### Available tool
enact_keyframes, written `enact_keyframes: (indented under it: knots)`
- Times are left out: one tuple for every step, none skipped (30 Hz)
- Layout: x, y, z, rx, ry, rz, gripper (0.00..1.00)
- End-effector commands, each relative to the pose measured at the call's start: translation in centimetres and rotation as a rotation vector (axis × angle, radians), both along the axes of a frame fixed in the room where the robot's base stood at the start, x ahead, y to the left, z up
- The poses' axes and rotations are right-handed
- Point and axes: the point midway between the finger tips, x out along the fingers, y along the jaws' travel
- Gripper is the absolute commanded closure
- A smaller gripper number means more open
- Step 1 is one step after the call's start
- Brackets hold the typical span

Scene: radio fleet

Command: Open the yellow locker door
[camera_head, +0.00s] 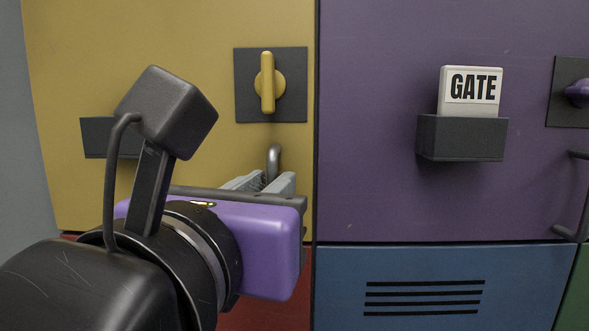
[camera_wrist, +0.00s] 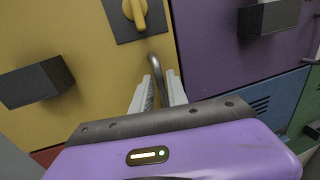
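The yellow locker door (camera_head: 190,40) is flush with the purple door beside it and looks closed. A yellow knob (camera_head: 267,83) on a dark plate stands upright near its right edge, and also shows in the wrist view (camera_wrist: 139,14). Below it is a grey bar handle (camera_head: 273,158), seen in the wrist view (camera_wrist: 155,66) too. My gripper (camera_wrist: 160,82) has its two grey fingers on either side of the handle, close against it, and appears shut on it. The handle's lower part is hidden by my gripper's purple body.
A dark holder (camera_head: 98,138) on the yellow door is partly behind my arm. The purple door (camera_head: 385,200) at right carries a holder (camera_head: 460,138) with a GATE card (camera_head: 472,88). A blue vented door (camera_head: 440,265) lies below it, and a red one below the yellow.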

Motion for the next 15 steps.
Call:
enact_keyframes:
  knots:
    - [0.6,-0.1,0.2,-0.001,0.0,-0.001,0.81]
    - [0.8,-0.2,0.2,-0.001,0.0,-0.001,0.81]
    - [1.1,-0.3,0.1,0.0,0.0,-0.002,0.81]
    - [1.3,-0.3,0.1,0.0,0.0,-0.001,0.81]
    - [1.4,-0.4,0.0,0.0,0.0,-0.001,0.81]
    - [1.6,-0.4,0.0,0.0,0.0,0.0,0.81]
    - [1.6,-0.4,0.0,0.0,0.0,0.0,0.81]
    - [1.7,-0.4,0.0,0.0,0.0,0.001,0.81]
    - [1.7,-0.4,-0.1,0.0,0.0,0.001,0.81]
    - [1.7,-0.4,-0.1,0.0,0.0,0.001,0.81]
    - [1.7,-0.4,-0.1,0.0,0.0,0.001,0.81]
    - [1.7,-0.4,-0.1,0.0,0.0,0.001,0.81]
    - [1.7,-0.4,-0.1,0.0,0.0,0.001,0.81]
    - [1.7,-0.4,-0.1,0.0,0.0,0.0,0.81]
    - [1.7,-0.4,-0.1,0.0,0.0,0.0,0.87]
